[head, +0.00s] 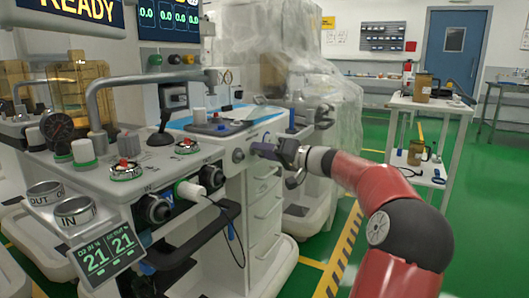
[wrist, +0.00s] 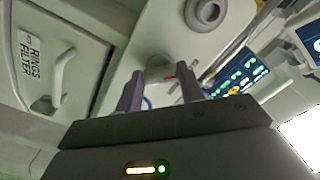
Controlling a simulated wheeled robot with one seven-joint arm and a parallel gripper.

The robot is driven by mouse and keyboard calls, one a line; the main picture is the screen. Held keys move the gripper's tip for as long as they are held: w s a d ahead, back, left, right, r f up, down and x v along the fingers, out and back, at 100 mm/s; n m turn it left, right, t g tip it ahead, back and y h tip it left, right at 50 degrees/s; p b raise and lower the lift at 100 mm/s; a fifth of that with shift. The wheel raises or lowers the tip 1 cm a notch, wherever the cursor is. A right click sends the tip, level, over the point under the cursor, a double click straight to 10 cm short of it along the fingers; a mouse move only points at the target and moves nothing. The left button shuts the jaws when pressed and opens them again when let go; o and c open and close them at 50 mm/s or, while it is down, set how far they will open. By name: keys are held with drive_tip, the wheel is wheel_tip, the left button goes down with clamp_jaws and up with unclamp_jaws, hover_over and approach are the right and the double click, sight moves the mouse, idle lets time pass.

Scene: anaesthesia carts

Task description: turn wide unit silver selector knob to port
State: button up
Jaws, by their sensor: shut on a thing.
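The silver selector knob (wrist: 156,72) shows in the wrist view, on the pale panel of the wide unit (head: 100,172). It has a small red mark on its right side. My gripper (head: 258,149) reaches in from the right at the unit's right side in the head view. In the wrist view, the two grey fingers of my gripper (wrist: 160,88) stand on either side of the knob and are shut on it. In the head view the fingers and unit side hide the knob. I cannot tell which position it points to.
A round grey fitting (wrist: 205,12) sits beside the knob. A labelled drawer (wrist: 62,65) with a handle is at left, a lit screen (wrist: 238,75) at right. A plastic-covered machine (head: 330,100) stands behind my gripper. A white trolley (head: 432,103) stands farther right.

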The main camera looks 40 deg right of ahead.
drive_tip(key=shift+m+p, duration=4.9)
drive_tip(key=shift+m, duration=4)
drive_tip(key=o, duration=1)
